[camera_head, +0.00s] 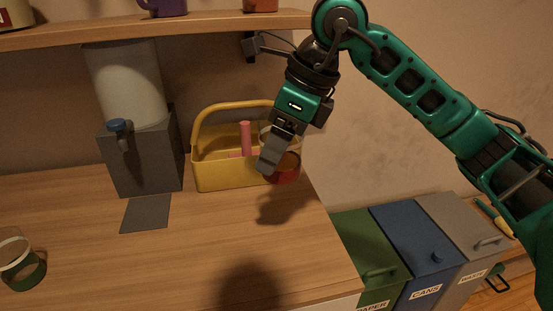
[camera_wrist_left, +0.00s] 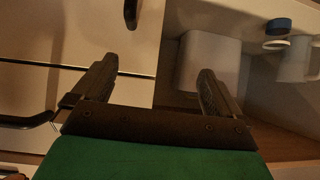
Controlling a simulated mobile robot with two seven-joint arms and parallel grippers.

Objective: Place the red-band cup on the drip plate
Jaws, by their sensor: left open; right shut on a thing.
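The red-band cup (camera_head: 285,172) is clear with a dark red lower band. My right gripper (camera_head: 271,163) is shut on it at the front right of the yellow caddy, and the fingers hide part of the cup. A shadow lies on the counter below it, and the cup seems to be held above the wood. The drip plate (camera_head: 146,213) is a flat, bare, dark grey rectangle in front of the dispenser, left of the cup. My left gripper (camera_wrist_left: 157,78) is open and empty in the left wrist view; the head view does not show it.
The grey dispenser (camera_head: 142,158) with a blue-topped tap (camera_head: 119,128) stands behind the plate. The yellow caddy (camera_head: 225,175) stands between dispenser and cup. A green-band cup (camera_head: 21,265) is at the left. Bins (camera_head: 420,245) stand right of the counter. The middle counter is clear.

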